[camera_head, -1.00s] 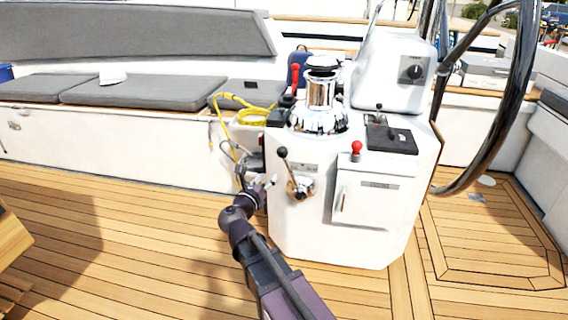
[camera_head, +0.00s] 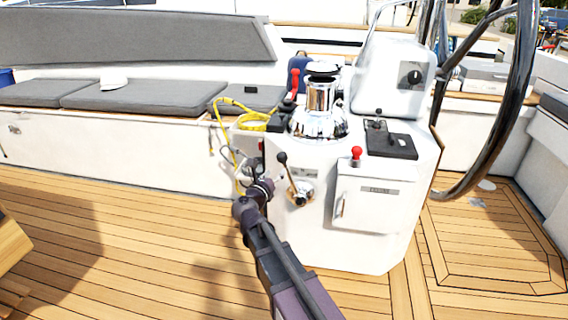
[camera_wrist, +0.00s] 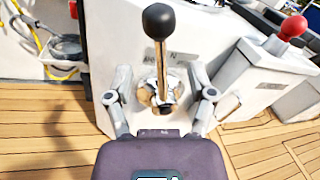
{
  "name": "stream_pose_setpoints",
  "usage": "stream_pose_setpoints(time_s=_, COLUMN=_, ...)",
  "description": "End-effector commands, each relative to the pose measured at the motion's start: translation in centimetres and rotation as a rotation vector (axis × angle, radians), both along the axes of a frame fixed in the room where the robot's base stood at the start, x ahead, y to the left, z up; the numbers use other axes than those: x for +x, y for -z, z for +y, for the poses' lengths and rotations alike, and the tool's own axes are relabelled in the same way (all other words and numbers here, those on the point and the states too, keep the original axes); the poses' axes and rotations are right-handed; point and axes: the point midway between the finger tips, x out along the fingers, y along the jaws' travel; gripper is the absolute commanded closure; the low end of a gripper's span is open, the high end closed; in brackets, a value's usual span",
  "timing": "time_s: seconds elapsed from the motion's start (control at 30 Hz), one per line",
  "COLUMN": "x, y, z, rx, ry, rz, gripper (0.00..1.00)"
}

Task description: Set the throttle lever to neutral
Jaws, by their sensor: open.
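The throttle lever (camera_head: 287,171) has a black knob and a metal shaft on a round chrome hub on the front of the white console (camera_head: 362,238). In the head view it leans up and to the left. In the wrist view the lever (camera_wrist: 161,68) stands close to upright in the picture, knob on top, near a small plate with an N mark. My gripper (camera_wrist: 161,84) is open, one finger on each side of the lower shaft and hub; contact is not clear. In the head view my gripper (camera_head: 272,182) is just left of the hub, its fingertips hard to make out.
A red-knobbed lever (camera_head: 356,153) stands to the right on the console; it also shows in the wrist view (camera_wrist: 293,27). A chrome winch (camera_head: 319,108) and a steering wheel (camera_head: 497,130) are above and right. A yellow rope (camera_head: 233,150) hangs at left. The teak floor (camera_head: 120,235) is clear.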

Motion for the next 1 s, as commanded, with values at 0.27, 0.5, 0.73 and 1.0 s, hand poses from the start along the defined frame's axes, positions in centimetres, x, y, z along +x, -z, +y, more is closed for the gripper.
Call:
stream_pose_setpoints(time_s=0.27, x=4.1, y=0.0, z=-2.0, rx=0.0, ry=0.002, rz=0.0, gripper=0.29)
stream_pose_setpoints(time_s=0.5, x=6.1, y=0.0, z=-3.1, rx=0.0, ry=0.001, rz=0.001, gripper=0.29)
stream_pose_setpoints(time_s=0.73, x=6.7, y=0.0, z=-3.4, rx=0.0, ry=0.0, rz=0.0, gripper=0.29)
stream_pose_setpoints(time_s=1.0, x=6.7, y=0.0, z=-3.4, rx=0.0, ry=0.0, rz=0.0, gripper=0.38)
